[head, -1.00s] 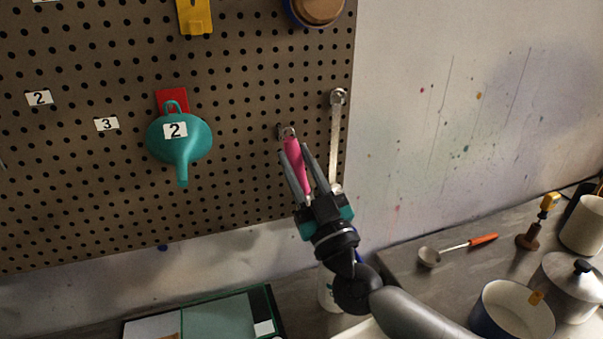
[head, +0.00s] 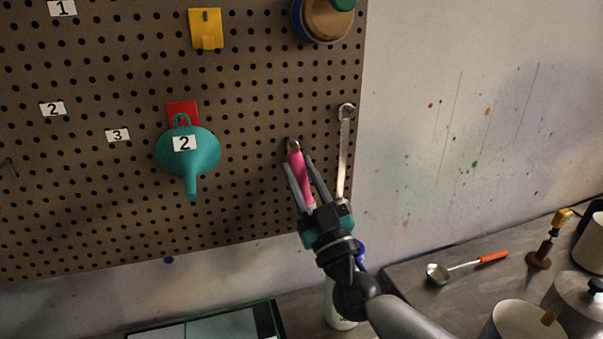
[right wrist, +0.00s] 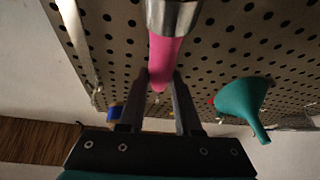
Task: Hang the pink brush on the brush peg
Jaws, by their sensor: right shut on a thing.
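My right gripper (head: 298,163) is shut on the pink brush (head: 300,173), close in front of the pegboard and left of the hanging wrench. The pink handle points up, tilted slightly left. A silver part (head: 292,146) shows at its upper end against the board. I cannot tell whether this is the brush's own metal or a peg, nor whether the brush touches a peg. In the right wrist view the pink handle (right wrist: 163,60) tapers down between the fingers, below a silver cylinder (right wrist: 173,16). My left gripper is out of view.
The pegboard (head: 240,215) holds a teal funnel (head: 190,153), a yellow holder (head: 206,30) and a wrench (head: 343,155).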

